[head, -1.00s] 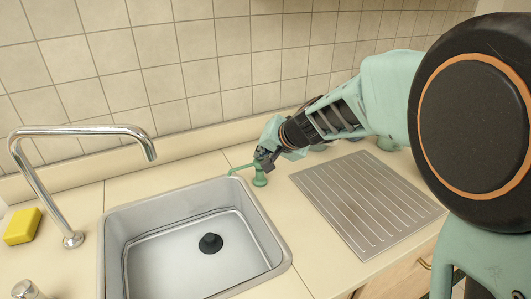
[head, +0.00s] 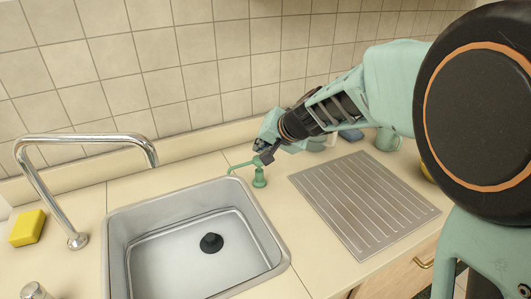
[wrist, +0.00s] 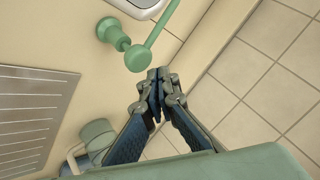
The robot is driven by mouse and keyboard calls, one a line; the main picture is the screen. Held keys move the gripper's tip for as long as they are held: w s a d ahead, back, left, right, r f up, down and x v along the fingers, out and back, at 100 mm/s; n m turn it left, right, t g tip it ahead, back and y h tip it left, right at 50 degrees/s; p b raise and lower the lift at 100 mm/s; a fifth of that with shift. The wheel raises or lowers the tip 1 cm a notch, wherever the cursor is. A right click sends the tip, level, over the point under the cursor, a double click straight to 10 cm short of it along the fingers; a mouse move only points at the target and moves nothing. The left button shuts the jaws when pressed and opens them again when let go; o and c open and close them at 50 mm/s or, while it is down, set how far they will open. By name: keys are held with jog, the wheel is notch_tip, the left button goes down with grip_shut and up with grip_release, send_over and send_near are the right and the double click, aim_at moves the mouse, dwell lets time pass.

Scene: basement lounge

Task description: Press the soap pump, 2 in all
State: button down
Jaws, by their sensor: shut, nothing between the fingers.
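The green soap pump (head: 259,178) stands on the counter just behind the sink's back right corner, with its thin spout pointing left over the sink rim. In the wrist view the pump's round head (wrist: 137,58) and long spout show at the top. My gripper (head: 264,158) is shut and empty, just above and behind the pump head. In the wrist view its closed fingertips (wrist: 158,76) lie beside the head, with a small gap in the picture. The head view does not clearly show whether they touch.
The steel sink (head: 280,250) has a black plug (head: 211,243) in it. A chrome faucet (head: 45,190) and yellow sponge (head: 27,228) are at left. A ribbed drainboard (head: 365,205) lies right, with a green mug (head: 388,139) behind it. A tiled wall (head: 170,70) closes the back.

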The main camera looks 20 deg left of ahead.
jog(key=shift+r+p, duration=1.7)
jog(key=shift+r, duration=0.65)
jog(key=shift+r, duration=0.1)
notch_tip(320, 180, up, 4)
jog(key=p, duration=0.4)
jog(key=shift+f, duration=0.25)
notch_tip(320, 180, down, 9)
jog(key=b, duration=0.8)
jog(key=shift+r, duration=0.1)
dwell(1.0)
jog(key=shift+f+b, duration=0.35)
jog(key=shift+b, duration=0.2)
